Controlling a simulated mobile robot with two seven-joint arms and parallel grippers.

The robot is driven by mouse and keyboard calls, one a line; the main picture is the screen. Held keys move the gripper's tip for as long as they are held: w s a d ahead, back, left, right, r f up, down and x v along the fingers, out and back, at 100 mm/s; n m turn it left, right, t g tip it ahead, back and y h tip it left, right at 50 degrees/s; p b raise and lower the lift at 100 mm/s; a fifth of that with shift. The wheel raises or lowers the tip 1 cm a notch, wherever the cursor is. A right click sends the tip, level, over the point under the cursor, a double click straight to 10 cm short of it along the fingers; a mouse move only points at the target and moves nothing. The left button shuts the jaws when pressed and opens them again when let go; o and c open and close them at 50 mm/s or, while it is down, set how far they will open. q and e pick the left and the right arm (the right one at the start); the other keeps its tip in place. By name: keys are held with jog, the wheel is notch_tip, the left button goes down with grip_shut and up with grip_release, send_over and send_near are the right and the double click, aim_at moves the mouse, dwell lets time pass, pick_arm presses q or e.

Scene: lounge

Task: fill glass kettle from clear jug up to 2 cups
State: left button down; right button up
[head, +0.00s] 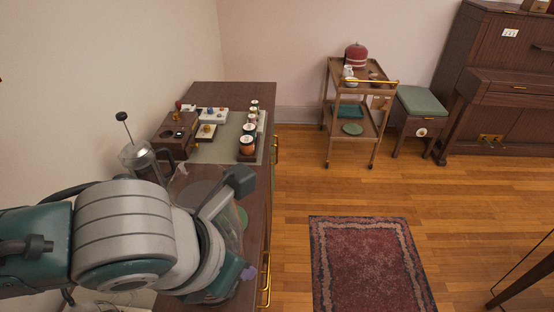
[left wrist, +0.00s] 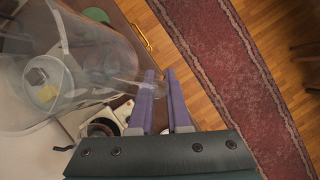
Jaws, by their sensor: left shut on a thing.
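My left gripper (left wrist: 163,78) is shut on the clear jug (left wrist: 95,65), with its purple fingers on either side of the narrow clear part at the jug's right end. In the head view my left arm and gripper (head: 232,280) hang over the near end of the cabinet and hide much of the jug (head: 232,238). Clear outlines overlap there, so I cannot make out the glass kettle or any water level for certain. My right gripper is not in view.
A glass press with a black-knobbed plunger (head: 146,165) stands at the wall side of the dark cabinet (head: 235,92). Several jars (head: 247,145) and a wooden box (head: 174,135) stand farther back. A trolley (head: 345,90) and red rug (head: 368,265) are off to the right.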

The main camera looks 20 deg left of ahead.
pick_arm(q)
jog(key=shift+f, duration=0.25)
jog(key=shift+d+f+b, duration=0.15)
jog(key=shift+f+b, duration=1.8)
jog(key=shift+b, duration=0.45)
jog(key=shift+s+d+f+n+g+h+b, duration=0.1)
jog(key=shift+s+d+n+g+h+b, duration=0.25)
jog(key=shift+h+b, duration=0.55)
jog(key=shift+s+d+n+g+h+b, duration=0.1)
jog(key=shift+d+g+h+b, duration=0.2)
jog(key=shift+g+h+b, duration=0.45)
jog(key=shift+s+d+f+n+g+h+b, duration=0.1)
jog(key=shift+s+d+n+g+h+b, duration=0.2)
jog(key=shift+h+b, duration=0.7)
jog(key=shift+r, duration=0.15)
